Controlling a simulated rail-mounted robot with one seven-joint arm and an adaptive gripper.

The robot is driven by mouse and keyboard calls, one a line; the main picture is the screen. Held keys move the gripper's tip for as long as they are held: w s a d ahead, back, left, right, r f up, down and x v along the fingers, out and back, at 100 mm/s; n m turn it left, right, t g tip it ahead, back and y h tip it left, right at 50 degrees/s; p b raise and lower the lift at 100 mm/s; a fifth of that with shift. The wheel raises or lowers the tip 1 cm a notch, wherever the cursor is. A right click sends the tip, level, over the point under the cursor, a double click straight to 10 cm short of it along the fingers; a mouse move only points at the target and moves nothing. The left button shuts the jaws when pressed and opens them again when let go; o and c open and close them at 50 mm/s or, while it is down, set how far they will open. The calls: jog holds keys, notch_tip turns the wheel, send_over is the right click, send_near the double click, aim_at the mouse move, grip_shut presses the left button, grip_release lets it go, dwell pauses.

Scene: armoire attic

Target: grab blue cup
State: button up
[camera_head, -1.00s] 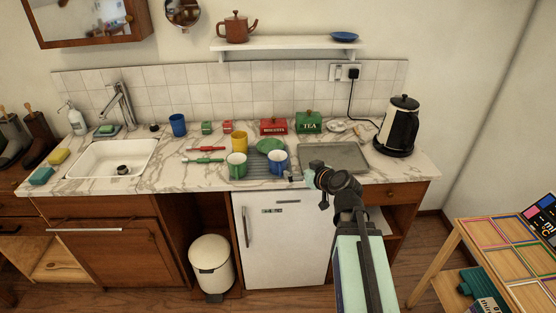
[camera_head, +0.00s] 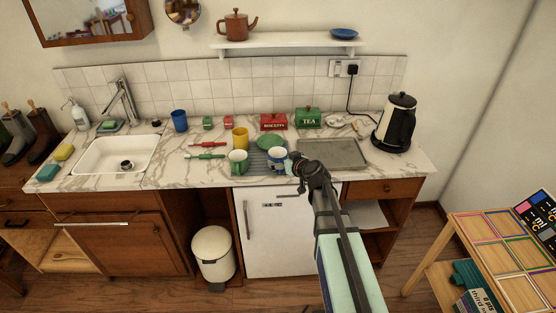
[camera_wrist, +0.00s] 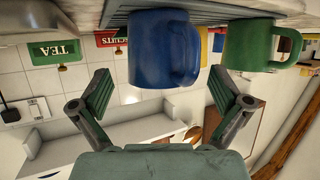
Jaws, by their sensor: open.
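A blue mug (camera_head: 275,160) stands on the grey ribbed drainer mat (camera_head: 256,167), near the counter's front edge. In the wrist view, which appears upside down, the blue mug (camera_wrist: 155,45) fills the upper middle with its handle toward the right. My gripper (camera_head: 294,163) is just right of the mug in the head view and partly covers it. In the wrist view my gripper (camera_wrist: 160,88) is open, its fingers spread either side of the mug and apart from it. A second blue cup (camera_head: 180,121) stands farther back, left, near the tiles.
A green mug (camera_head: 238,162) stands close left of the blue mug; it also shows in the wrist view (camera_wrist: 247,45). A yellow cup (camera_head: 240,139) and green bowl (camera_head: 271,142) stand behind. A metal tray (camera_head: 332,154) lies to the right, before the kettle (camera_head: 395,123).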

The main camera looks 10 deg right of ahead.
aim_at(279, 156)
jog(key=p+x, duration=0.1)
jog(key=x, duration=0.2)
jog(key=shift+w+a, duration=0.1)
jog(key=shift+w, duration=0.2)
jog(key=shift+s, duration=0.1)
jog(key=shift+c, duration=0.4)
jog(key=c, duration=1.1)
jog(key=shift+c, duration=0.2)
jog(key=shift+r, duration=0.2)
